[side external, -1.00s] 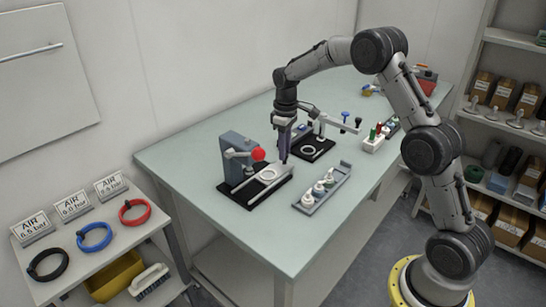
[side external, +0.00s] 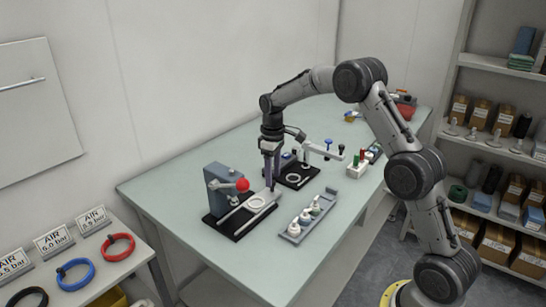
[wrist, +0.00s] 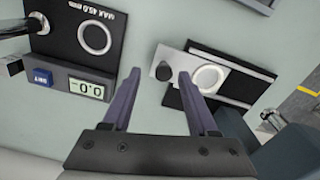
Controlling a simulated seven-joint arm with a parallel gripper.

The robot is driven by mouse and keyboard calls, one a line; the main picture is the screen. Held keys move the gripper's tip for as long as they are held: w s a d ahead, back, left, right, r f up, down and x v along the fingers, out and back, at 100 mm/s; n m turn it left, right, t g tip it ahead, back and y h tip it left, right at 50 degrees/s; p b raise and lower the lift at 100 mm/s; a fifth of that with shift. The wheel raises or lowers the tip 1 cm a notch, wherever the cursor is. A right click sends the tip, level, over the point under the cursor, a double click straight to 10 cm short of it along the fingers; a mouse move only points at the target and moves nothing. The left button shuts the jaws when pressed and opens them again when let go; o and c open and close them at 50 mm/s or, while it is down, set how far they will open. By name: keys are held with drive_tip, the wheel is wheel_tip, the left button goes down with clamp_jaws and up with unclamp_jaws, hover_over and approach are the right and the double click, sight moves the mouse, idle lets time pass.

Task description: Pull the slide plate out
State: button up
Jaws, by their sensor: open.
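The slide plate (side external: 256,203) is a pale plate with a ring in it, lying on the black base of the grey press (side external: 222,184). In the wrist view the plate (wrist: 225,82) has a dark knob (wrist: 170,68) at its left end. My gripper (side external: 271,188) is at the right end of the plate, pointing down. In the wrist view my gripper (wrist: 159,74) is open and empty, with the knob between its fingertips in the picture. I cannot tell how far above the knob the tips are.
The press has a red ball (side external: 242,185) on its lever, close to my gripper's left. A gauge station (wrist: 84,75) with a display stands behind. A grey tray (side external: 294,232) with several white parts lies to the right. The front bench top (side external: 195,240) is clear.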

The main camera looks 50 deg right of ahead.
wheel_tip(320, 180, up, 13)
idle(0.3)
drive_tip(key=shift+a+r, duration=0.1)
wheel_tip(320, 180, up, 4)
drive_tip(key=r+t, duration=0.1)
hover_over(271, 194)
drive_tip(key=s+a+r+t, duration=0.1)
drive_tip(key=s+a+r, duration=0.3)
drive_tip(key=r, duration=0.1)
drive_tip(key=s+a+r+n+t, duration=0.1)
drive_tip(key=s+a+r, duration=0.15)
drive_tip(key=s, duration=0.35)
drive_tip(key=s+a+r+t, duration=0.1)
drive_tip(key=s+a+r, duration=0.15)
drive_tip(key=s, duration=0.35)
drive_tip(key=s+a+f+m, duration=0.1)
drive_tip(key=s+a+f, duration=0.1)
drive_tip(key=s+f, duration=0.5)
drive_tip(key=s+a+f+m+t, duration=0.1)
drive_tip(key=s+f+m, duration=0.1)
drive_tip(key=s+f, duration=0.4)
drive_tip(key=s, duration=0.3)
drive_tip(key=shift+s+a+f+m+t, duration=0.25)
drive_tip(key=shift+a+f+m+t, duration=0.05)
drive_tip(key=shift+a+f, duration=0.1)
